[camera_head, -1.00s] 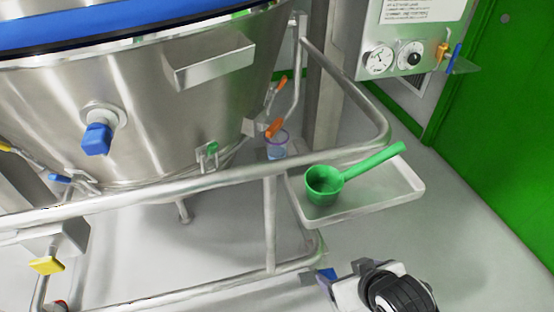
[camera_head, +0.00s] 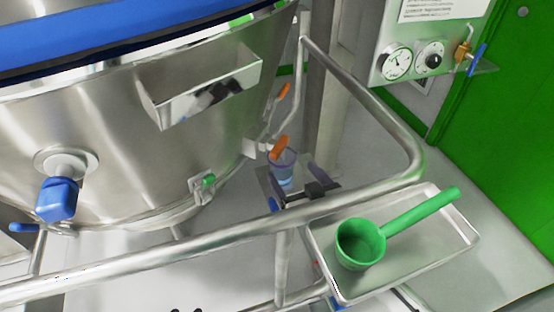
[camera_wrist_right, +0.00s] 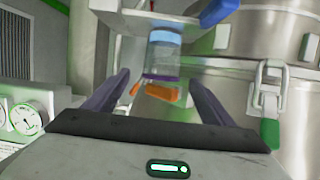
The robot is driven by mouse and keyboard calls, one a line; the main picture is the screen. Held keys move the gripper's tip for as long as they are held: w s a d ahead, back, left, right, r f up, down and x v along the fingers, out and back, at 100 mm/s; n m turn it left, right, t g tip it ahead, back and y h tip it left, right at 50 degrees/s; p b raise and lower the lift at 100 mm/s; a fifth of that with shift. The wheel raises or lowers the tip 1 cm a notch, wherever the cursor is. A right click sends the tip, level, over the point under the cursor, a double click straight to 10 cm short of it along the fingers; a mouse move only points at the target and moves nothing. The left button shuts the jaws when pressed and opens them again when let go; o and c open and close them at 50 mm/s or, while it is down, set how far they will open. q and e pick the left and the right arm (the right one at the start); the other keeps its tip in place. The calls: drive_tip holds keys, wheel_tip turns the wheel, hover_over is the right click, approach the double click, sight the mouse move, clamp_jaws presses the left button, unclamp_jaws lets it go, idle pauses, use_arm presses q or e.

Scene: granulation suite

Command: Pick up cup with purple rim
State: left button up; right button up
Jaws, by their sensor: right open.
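The clear cup with a purple rim (camera_head: 284,158) stands upright behind the steel rail, beside the large steel vessel; its lower part is bluish. In the right wrist view the cup (camera_wrist_right: 163,58) appears inverted, purple rim lowermost, ahead of the fingers and roughly centred between them. My right gripper (camera_head: 290,172) is open, its two fingers spread close to the cup, with the rail crossing in front of the arm. It also shows in the wrist view (camera_wrist_right: 164,82), with nothing clamped. Whether the fingers flank the cup is unclear. My left gripper is out of view.
A steel rail (camera_head: 380,106) loops around the cup. A tray (camera_head: 448,252) with a green scoop (camera_head: 362,243) sits right of it. An orange-handled valve (camera_head: 279,147) is right at the cup. The vessel (camera_head: 115,120) fills the left; gauges (camera_head: 398,63) are at upper right.

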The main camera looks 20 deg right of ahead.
sight(288, 167)
drive_tip(key=b+x, duration=0.1)
drive_tip(key=x, duration=0.2)
drive_tip(key=shift+w+f, duration=0.2)
drive_tip(key=b+x, duration=0.2)
drive_tip(key=x, duration=0.2)
drive_tip(key=shift+w+a+f, duration=0.15)
drive_tip(key=shift+w+f, duration=0.05)
drive_tip(key=shift+w, duration=0.25)
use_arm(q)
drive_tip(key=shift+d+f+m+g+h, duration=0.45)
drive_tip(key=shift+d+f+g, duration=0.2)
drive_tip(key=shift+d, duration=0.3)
use_arm(e)
drive_tip(key=c, duration=1.3)
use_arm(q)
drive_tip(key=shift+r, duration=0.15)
use_arm(e)
drive_tip(key=shift+o, duration=0.2)
drive_tip(key=shift+r, duration=0.15)
